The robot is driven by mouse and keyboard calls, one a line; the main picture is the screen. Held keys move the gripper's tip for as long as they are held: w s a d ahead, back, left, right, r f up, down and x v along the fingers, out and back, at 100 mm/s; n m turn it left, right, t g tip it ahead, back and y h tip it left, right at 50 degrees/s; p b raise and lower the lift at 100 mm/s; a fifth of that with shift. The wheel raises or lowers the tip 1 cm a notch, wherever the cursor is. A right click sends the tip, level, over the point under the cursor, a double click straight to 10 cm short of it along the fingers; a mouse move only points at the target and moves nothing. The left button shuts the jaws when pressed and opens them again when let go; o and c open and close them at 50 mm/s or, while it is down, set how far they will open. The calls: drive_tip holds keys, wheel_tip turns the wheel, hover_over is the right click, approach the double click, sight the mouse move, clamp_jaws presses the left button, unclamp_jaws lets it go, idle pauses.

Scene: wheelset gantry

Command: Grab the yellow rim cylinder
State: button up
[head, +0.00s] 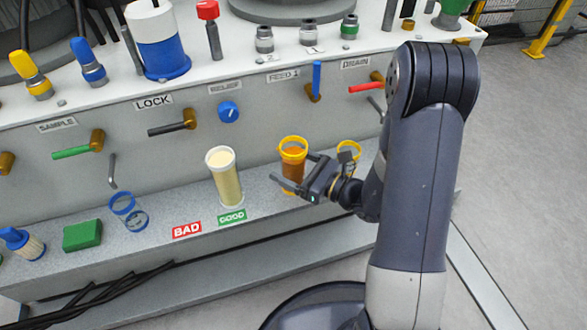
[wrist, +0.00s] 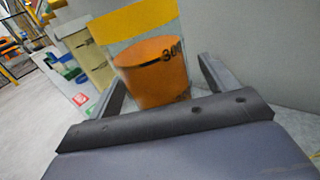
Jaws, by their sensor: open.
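The yellow rim cylinder (head: 292,162) stands upright on the ledge right of the GOOD label, with orange-brown contents below its yellow rim. In the wrist view the cylinder (wrist: 152,78) fills the middle, with dark markings on its orange part. My gripper (head: 291,168) is open and level with the cylinder's body. In the wrist view my gripper (wrist: 160,80) has one finger on each side of the cylinder. I cannot tell whether either finger touches it. In the head view the near finger crosses in front of the cylinder's lower part.
A pale cylinder (head: 224,177) stands to the left behind the GOOD label (head: 232,217); the BAD label (head: 187,230) is beside it. Valve handles project from the panel above.

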drive_tip(key=shift+x, duration=0.75)
drive_tip(key=c, duration=1.2)
drive_tip(key=shift+c, duration=0.4)
